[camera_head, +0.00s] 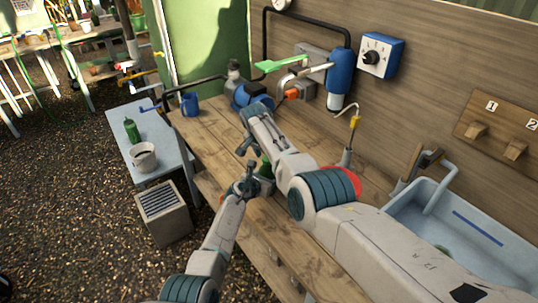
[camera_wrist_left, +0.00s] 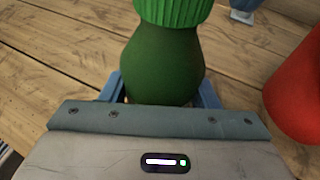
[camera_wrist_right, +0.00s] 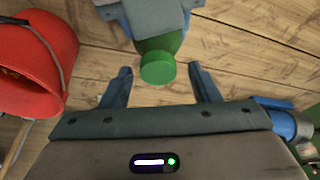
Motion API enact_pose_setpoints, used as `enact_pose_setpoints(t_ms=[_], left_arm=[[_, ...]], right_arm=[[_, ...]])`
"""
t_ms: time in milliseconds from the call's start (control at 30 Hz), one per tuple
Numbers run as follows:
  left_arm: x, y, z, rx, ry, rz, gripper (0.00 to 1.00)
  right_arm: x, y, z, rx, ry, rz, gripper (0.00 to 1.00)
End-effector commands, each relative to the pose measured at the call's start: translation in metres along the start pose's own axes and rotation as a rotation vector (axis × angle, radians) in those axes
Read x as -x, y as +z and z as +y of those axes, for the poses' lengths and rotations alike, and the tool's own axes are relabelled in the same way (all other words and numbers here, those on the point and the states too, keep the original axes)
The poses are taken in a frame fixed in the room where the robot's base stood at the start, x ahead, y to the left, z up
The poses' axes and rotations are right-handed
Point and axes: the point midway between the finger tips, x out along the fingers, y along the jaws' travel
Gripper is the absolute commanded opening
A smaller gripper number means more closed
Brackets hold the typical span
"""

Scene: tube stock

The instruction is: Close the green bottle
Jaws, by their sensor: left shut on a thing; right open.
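A green bottle (camera_wrist_left: 165,65) with a ribbed green cap (camera_wrist_left: 172,10) on its top is held by my left gripper. The left gripper is shut on the bottle's body; its blue fingers show on both sides in the left wrist view. In the head view the bottle (camera_head: 265,168) is partly hidden by my arms above the wooden bench. My right gripper (camera_wrist_right: 160,70) is open. In the right wrist view the round cap top (camera_wrist_right: 158,68) appears between its fingertips, with clear gaps on both sides. Whether the cap is fully tight cannot be told.
A red bucket (camera_wrist_right: 28,60) stands on the bench (camera_head: 215,130) close by. A blue sink (camera_head: 480,235) is at the right. Another green bottle (camera_head: 131,131) and a white bucket (camera_head: 143,158) stand on a side table at the left. A blue mug (camera_head: 190,104) is on the bench.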

Motion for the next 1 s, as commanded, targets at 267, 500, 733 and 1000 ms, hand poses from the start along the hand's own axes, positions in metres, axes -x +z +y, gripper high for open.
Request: enact_pose_setpoints(t_ms=[267,500,733,1000], left_arm=[[0.0,0.0,0.001,0.0,0.002,0.0,0.0],[0.0,0.0,0.001,0.0,0.002,0.0,0.0],[0.0,0.0,0.001,0.0,0.002,0.0,0.0],[0.0,0.0,0.001,0.0,0.002,0.0,0.0]], right_arm=[[0.025,-0.008,0.0,-0.002,-0.002,0.002,0.56],[0.043,-0.013,0.0,0.001,0.001,0.0,0.56],[0.043,-0.013,0.0,0.001,0.001,-0.001,0.6],[0.05,-0.017,0.004,0.124,-0.031,-0.025,0.61]])
